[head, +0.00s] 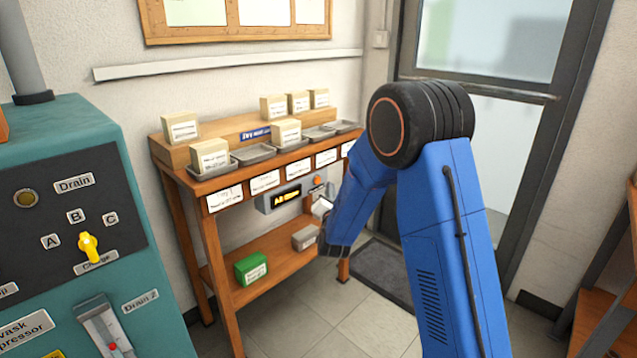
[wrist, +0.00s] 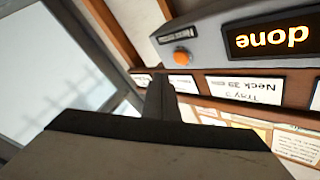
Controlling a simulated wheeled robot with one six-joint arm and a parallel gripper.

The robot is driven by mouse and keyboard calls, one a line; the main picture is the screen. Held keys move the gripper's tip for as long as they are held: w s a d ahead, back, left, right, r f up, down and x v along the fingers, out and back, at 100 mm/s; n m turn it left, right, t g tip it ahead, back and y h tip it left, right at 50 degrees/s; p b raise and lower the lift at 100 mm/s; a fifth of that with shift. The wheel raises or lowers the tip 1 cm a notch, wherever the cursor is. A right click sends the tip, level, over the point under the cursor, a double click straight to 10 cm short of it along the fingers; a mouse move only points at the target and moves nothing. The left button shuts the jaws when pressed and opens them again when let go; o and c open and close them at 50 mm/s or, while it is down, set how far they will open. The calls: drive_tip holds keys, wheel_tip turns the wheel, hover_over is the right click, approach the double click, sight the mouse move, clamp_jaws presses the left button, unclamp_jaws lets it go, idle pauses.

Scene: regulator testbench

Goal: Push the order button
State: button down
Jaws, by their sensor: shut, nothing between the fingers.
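The order button (wrist: 181,57) is a small orange knob on a grey box (wrist: 205,45) under the front of a wooden table. It also shows in the head view (head: 317,181), at the right end of the box. A lit display (wrist: 270,38) beside it reads "done", upside down in the wrist view. My gripper (wrist: 160,82) is shut and empty, its tip pointing near the button. In the wrist view the tip appears just below and left of the button, not over it; I cannot tell the depth between them. In the head view my arm hides most of the gripper.
The wooden table (head: 178,162) carries grey trays and several cream boxes. A green box (head: 251,268) and a grey box (head: 305,238) are on its lower shelf. A teal machine (head: 150,265) stands at left. Floor is clear in front.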

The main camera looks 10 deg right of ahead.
drive_tip(key=shift+s+d, duration=0.75)
drive_tip(key=shift+s, duration=0.25)
drive_tip(key=shift+r, duration=0.1)
drive_tip(key=s+d+r+n+g+y, duration=0.1)
drive_tip(key=s+r+n+g+y, duration=0.2)
drive_tip(key=s, duration=0.6)
drive_tip(key=s+d+r+n+g+y, duration=0.15)
drive_tip(key=s+r+g, duration=0.25)
drive_tip(key=s, duration=0.6)
drive_tip(key=s+d+f+n+g, duration=0.1)
drive_tip(key=s+g, duration=0.1)
drive_tip(key=s, duration=0.9)
drive_tip(key=s+d+f+n+g+h, duration=0.1)
drive_tip(key=s+d+n+g, duration=0.1)
drive_tip(key=s, duration=1)
drive_tip(key=s+d+f+n+g, duration=0.1)
drive_tip(key=s+g, duration=0.2)
drive_tip(key=s, duration=0.9)
drive_tip(key=shift+d+n+g, duration=0.15)
drive_tip(key=shift+n+g, duration=0.15)
drive_tip(key=shift+n, duration=0.05)
drive_tip(key=shift+h, duration=0.25)
